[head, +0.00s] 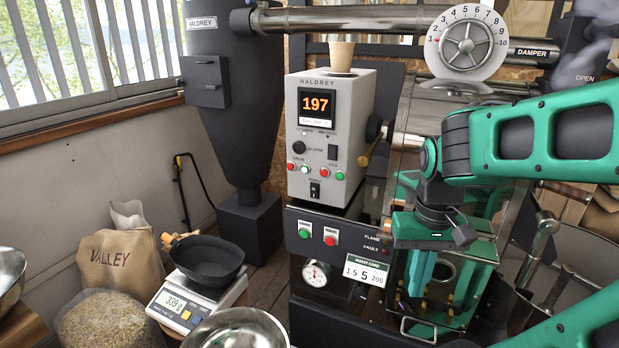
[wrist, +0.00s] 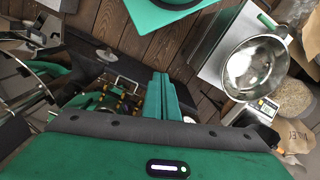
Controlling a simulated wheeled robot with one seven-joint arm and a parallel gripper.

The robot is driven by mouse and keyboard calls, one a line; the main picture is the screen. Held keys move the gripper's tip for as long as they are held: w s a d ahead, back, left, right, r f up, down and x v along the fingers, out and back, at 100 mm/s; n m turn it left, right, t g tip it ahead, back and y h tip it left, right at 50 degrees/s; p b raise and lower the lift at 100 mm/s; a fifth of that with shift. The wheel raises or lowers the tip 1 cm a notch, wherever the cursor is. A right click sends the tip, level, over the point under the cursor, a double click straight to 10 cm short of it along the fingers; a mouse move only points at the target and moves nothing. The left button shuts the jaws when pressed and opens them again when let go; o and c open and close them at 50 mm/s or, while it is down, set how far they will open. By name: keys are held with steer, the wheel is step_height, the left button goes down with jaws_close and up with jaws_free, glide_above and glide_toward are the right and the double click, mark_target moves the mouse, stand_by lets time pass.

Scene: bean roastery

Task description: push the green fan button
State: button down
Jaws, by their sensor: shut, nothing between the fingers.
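The grey HALDREY control box (head: 331,128) stands upright at the middle of the head view. Low on its front are two button pairs: a red button (head: 290,167) with a pale greenish one (head: 305,169), and a red button (head: 323,172) with a green one (head: 339,175). The dark panel below has another green button (head: 304,234) and a red button (head: 330,240). The small labels are too blurred to tell which green one is the fan's. My gripper (head: 418,291) is shut and empty, pointing down, right of and below these buttons. Its fingers show in the wrist view (wrist: 161,80).
A damper wheel (head: 466,41) and pipe are above right. A brass-tipped handle (head: 371,150) juts out right of the control box. A pan (head: 207,259) on a scale (head: 196,301) and a VALLEY sack (head: 125,262) stand lower left. Space before the control box looks open.

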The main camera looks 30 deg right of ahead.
steer(key=shift+w+a, duration=0.1)
steer(key=shift+a, duration=0.05)
steer(key=w+d+r+m+t+h, duration=0.1)
steer(key=w+r+m+h, duration=0.15)
steer(key=w+m, duration=0.45)
steer(key=w+d+r+m+t+h, duration=0.15)
steer(key=w+r+m, duration=0.3)
steer(key=w, duration=0.45)
steer(key=w+a+r+m+t+h, duration=0.1)
steer(key=w+a+r+m, duration=0.2)
steer(key=w+m, duration=0.2)
steer(key=w+a+r+m+t+h, duration=0.2)
steer(key=w+a+r+m, duration=0.2)
steer(key=w, duration=0.3)
steer(key=shift+w+a+m+h, duration=0.2)
steer(key=shift+a+m+h, duration=0.1)
steer(key=shift+m, duration=0.45)
steer(key=shift+t, duration=0.25)
